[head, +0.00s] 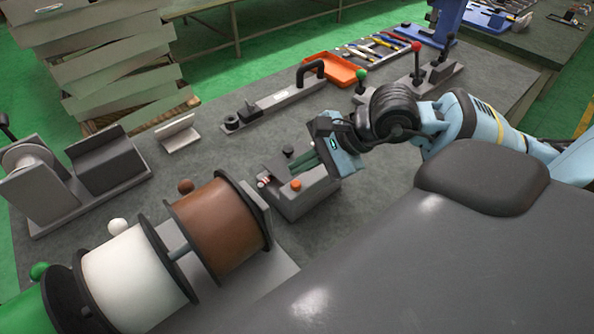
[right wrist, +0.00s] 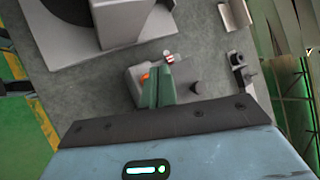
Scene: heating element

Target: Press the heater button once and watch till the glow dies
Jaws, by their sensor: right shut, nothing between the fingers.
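The heater (head: 302,202) is a small grey box on the workbench, with an orange button (head: 295,184) on its top. A small red and white part (head: 264,181) sits at its left end and also shows in the right wrist view (right wrist: 169,58); I cannot tell whether it glows. My right gripper (head: 298,164) is shut and empty, its green fingers over the heater and beside the button. In the right wrist view the fingers (right wrist: 161,82) hide part of the box, and the orange button (right wrist: 145,77) shows just left of them. Contact is not clear. My left gripper is not in view.
Cable spools, brown (head: 218,230) and white (head: 132,277), stand left of the heater. Behind it are a device with a black handle (head: 311,69), an orange tray (head: 335,69) and knobbed levers (head: 417,65). Bare grey bench (head: 215,165) lies left of the heater.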

